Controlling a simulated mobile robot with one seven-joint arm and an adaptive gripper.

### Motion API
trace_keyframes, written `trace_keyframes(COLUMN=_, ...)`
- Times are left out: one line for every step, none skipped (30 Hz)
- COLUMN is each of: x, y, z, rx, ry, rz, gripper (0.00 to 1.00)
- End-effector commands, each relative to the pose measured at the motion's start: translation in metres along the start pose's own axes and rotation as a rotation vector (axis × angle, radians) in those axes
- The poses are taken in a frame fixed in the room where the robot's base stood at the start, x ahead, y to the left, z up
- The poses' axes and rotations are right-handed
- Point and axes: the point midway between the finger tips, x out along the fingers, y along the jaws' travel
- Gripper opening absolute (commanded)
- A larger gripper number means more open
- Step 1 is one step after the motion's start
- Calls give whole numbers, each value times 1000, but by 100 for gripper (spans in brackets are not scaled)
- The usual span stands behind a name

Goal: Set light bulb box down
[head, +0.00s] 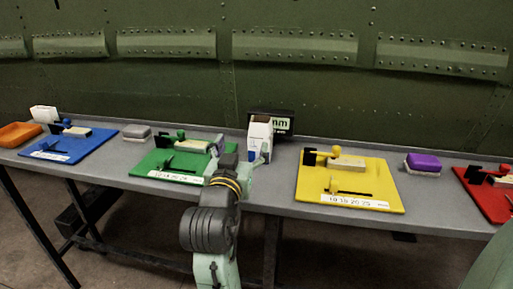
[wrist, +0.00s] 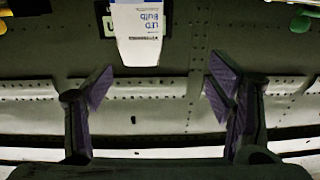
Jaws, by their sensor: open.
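The light bulb box (head: 260,141), white and blue with a dark brown top, stands upright on the grey table in the head view, in front of a dark display. In the wrist view the box (wrist: 138,40) shows upside down at the top edge, with blue lettering. My gripper (wrist: 160,88) is open, its two purple-padded fingers wide apart with nothing between them. The box lies beyond the fingertips in that view, apart from them. In the head view my gripper (head: 241,158) is low at the box's left front, partly hidden by my arm.
The long grey table (head: 280,187) holds a green board (head: 150,160) left of the box and a yellow board (head: 390,192) to its right. Blue and red boards lie farther out. The dark display (head: 284,124) stands behind the box. A riveted green wall rises behind the table.

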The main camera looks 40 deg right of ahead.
Motion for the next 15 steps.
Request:
trace_keyframes(x=2, y=9, z=4, rx=0, ry=-13, rz=21, gripper=75)
trace_keyframes(x=3, y=13, z=5, rx=0, ry=-18, rz=29, gripper=75)
trace_keyframes(x=6, y=16, z=6, rx=0, ry=-22, rz=36, gripper=75)
trace_keyframes(x=9, y=17, z=6, rx=0, ry=-24, rz=38, gripper=75)
trace_keyframes(x=13, y=17, z=6, rx=0, ry=-26, rz=39, gripper=75)
trace_keyframes(x=19, y=18, z=6, rx=0, ry=-25, rz=39, gripper=75)
trace_keyframes(x=24, y=18, z=6, rx=0, ry=-26, rz=39, gripper=75)
trace_keyframes(x=29, y=18, z=6, rx=0, ry=-26, rz=39, gripper=75)
trace_keyframes(x=36, y=18, z=6, rx=0, ry=-26, rz=38, gripper=75)
trace_keyframes(x=40, y=18, z=6, rx=0, ry=-25, rz=38, gripper=75)
trace_keyframes(x=44, y=18, z=6, rx=0, ry=-24, rz=37, gripper=75)
trace_keyframes(x=49, y=18, z=6, rx=0, ry=-24, rz=37, gripper=75)
trace_keyframes(x=52, y=18, z=6, rx=0, ry=-24, rz=37, gripper=75)
trace_keyframes(x=55, y=18, z=6, rx=0, ry=-23, rz=36, gripper=75)
trace_keyframes(x=57, y=18, z=7, rx=0, ry=-22, rz=36, gripper=75)
